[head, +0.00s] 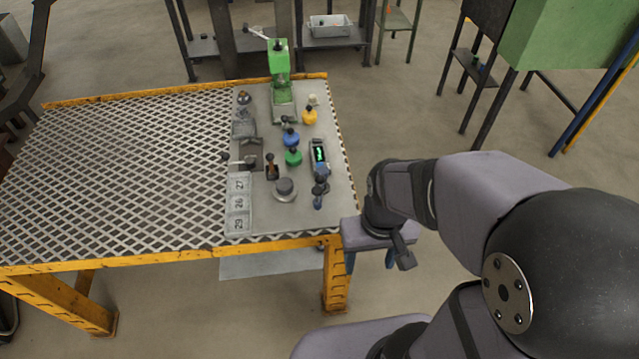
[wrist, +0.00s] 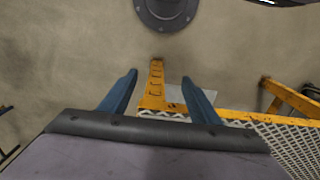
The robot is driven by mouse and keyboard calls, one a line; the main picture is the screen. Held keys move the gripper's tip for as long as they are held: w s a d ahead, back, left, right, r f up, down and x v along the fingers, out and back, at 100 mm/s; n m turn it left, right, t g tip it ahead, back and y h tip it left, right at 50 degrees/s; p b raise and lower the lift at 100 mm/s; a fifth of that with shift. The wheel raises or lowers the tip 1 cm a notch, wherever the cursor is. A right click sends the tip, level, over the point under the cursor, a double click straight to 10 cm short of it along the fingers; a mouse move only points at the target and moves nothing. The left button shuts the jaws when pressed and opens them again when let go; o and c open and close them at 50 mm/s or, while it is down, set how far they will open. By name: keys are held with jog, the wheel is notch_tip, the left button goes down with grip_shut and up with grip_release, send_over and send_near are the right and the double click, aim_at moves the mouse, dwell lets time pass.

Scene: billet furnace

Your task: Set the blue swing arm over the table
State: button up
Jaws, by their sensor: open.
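The table (head: 130,170) has a mesh top, a yellow frame and a grey panel on its right part; its yellow edge shows in the wrist view (wrist: 270,119). A small dark and blue lever-like part (head: 318,198) stands near the panel's right edge. I cannot tell for sure that it is the blue swing arm. My gripper (head: 370,261) hangs off the table's front right corner, apart from the lever-like part. Its two blue fingers are spread with nothing between them, also in the wrist view (wrist: 158,78). The lever-like part is not distinguishable in the wrist view.
The panel carries a green press (head: 281,75), blue (head: 291,138), green (head: 293,157) and yellow (head: 310,116) knobs, a round grey knob (head: 285,189), a display (head: 319,155) and numbered plates (head: 239,204). A green cabinet (head: 570,35) stands at right.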

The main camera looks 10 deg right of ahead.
jog(key=c, duration=0.4)
jog(key=shift+f, duration=0.2)
jog(key=c, duration=0.3)
jog(key=m+t+y+b, duration=0.8)
jog(key=m+y+b, duration=0.8)
jog(key=m+b, duration=0.4)
send_near(320, 183)
jog(key=w+a+m, duration=0.1)
jog(key=w, duration=0.1)
jog(key=shift+w+a+f+p, duration=0.15)
jog(key=shift+w+f+p, duration=0.05)
jog(key=shift+f+p, duration=0.15)
